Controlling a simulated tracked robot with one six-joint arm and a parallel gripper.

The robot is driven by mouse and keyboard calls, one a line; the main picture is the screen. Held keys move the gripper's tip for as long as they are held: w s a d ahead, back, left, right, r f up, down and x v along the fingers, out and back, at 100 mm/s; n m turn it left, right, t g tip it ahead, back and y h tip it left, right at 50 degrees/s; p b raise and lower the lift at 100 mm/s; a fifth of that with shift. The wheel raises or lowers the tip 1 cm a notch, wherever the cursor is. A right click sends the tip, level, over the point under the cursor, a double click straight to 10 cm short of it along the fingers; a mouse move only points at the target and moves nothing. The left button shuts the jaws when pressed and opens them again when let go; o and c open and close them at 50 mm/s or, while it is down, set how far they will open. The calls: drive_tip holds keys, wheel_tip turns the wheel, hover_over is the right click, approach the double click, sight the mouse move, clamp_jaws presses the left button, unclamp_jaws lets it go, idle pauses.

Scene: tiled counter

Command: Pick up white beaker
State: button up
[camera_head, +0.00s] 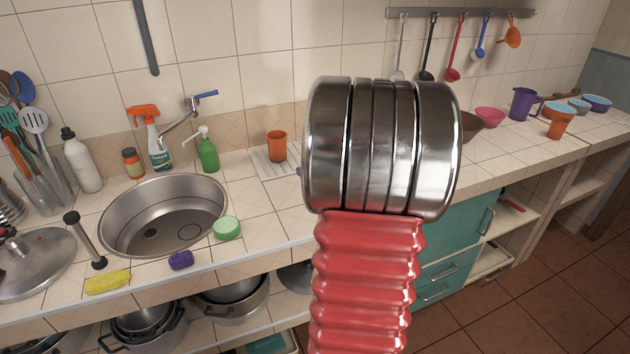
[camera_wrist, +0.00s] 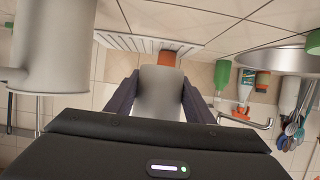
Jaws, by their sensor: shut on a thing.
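The white beaker (camera_wrist: 162,98) shows as a pale, smooth shape between the two dark fingers of my gripper (camera_wrist: 160,84) in the wrist view. The fingers are shut on it, one at each side. Its far end points towards the wall, and its near part is hidden behind the dark body of my gripper. In the head view my own arm covers the middle, and neither my gripper nor the beaker can be seen there.
A large pale vessel (camera_wrist: 45,55) fills the wrist view's upper left. The orange cup (camera_head: 277,146) stands on a white draining rack (camera_head: 262,166), left of my arm. The sink (camera_head: 165,214) and green soap bottle (camera_head: 208,154) are further left. Bowls and a purple jug (camera_head: 523,104) stand right.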

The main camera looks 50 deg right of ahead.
drive_tip(key=shift+r, duration=0.2)
idle(0.4)
drive_tip(key=o, duration=0.5)
drive_tip(key=c, duration=0.7)
drive_tip(key=w+a+f+n+t+y, duration=0.1)
drive_tip(key=w+a+n+y, duration=0.1)
drive_tip(key=w+a, duration=0.75)
drive_tip(key=w+a+f+n+y, duration=0.1)
drive_tip(key=w+a+y, duration=0.1)
drive_tip(key=w+a, duration=0.75)
drive_tip(key=a+f+n+y, duration=0.1)
drive_tip(key=a, duration=0.9)
drive_tip(key=a+f+n+y, duration=0.1)
drive_tip(key=a, duration=0.8)
drive_tip(key=a+f+n+t+y, duration=0.1)
drive_tip(key=a+f, duration=0.1)
drive_tip(key=a, duration=0.8)
drive_tip(key=shift+w+a, duration=0.35)
